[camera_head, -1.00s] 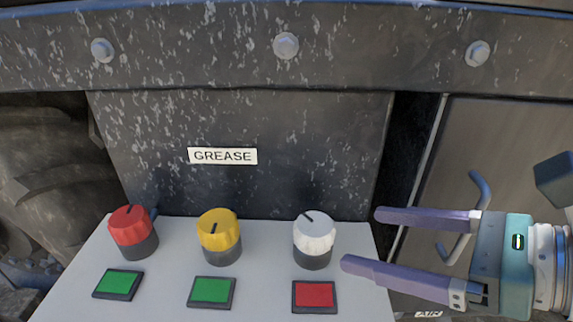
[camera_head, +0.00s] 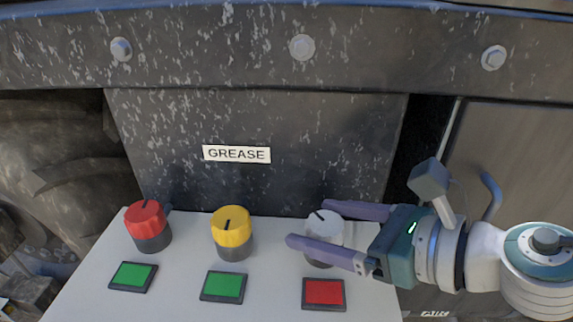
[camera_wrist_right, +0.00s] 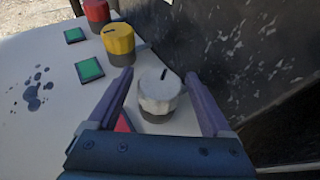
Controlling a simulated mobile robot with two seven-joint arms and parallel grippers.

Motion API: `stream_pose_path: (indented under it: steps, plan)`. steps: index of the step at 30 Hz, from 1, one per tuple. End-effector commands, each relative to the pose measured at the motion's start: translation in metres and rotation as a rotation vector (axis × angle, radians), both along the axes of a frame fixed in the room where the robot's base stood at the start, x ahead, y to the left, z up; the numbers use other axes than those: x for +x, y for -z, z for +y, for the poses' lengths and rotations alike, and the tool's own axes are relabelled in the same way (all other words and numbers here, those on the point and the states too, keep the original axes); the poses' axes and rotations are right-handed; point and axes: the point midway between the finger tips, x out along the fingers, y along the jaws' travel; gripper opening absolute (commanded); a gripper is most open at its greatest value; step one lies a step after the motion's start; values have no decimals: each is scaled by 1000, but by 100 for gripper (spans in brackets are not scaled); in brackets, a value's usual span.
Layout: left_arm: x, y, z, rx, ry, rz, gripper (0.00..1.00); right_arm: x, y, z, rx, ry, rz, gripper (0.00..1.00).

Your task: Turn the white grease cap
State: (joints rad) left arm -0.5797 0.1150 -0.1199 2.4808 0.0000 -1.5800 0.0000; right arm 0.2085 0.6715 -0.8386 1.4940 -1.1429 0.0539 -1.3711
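The white grease cap (camera_head: 321,224) sits on a dark base at the right of the pale panel, a black line on its top. My right gripper (camera_head: 306,222) is open, one purple finger in front of the cap and one behind it, partly hiding it. In the right wrist view the white cap (camera_wrist_right: 160,90) stands between the two spread fingers (camera_wrist_right: 159,88), with a visible gap on each side. My left gripper is not in view.
A yellow cap (camera_head: 231,232) and a red cap (camera_head: 146,222) stand to the left on the same panel (camera_head: 185,262). Green squares (camera_head: 223,287) and a red square (camera_head: 323,293) lie in front of the caps. A dark wall with a GREASE label (camera_head: 236,154) rises behind.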

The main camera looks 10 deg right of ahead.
Motion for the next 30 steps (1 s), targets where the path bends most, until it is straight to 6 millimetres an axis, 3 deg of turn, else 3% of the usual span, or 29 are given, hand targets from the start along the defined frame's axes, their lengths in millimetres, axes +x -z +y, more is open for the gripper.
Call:
stream_pose_path:
  steps: [2, 20, 30]
  plan:
    - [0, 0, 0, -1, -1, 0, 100, 0, 0, 0, 0, 0, 0, 73]
    - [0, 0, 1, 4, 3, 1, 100, 0, 0, 0, 0, 0, 0, 6]
    - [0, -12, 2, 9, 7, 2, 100, 0, -3, 0, 2, 63, 1, 5]
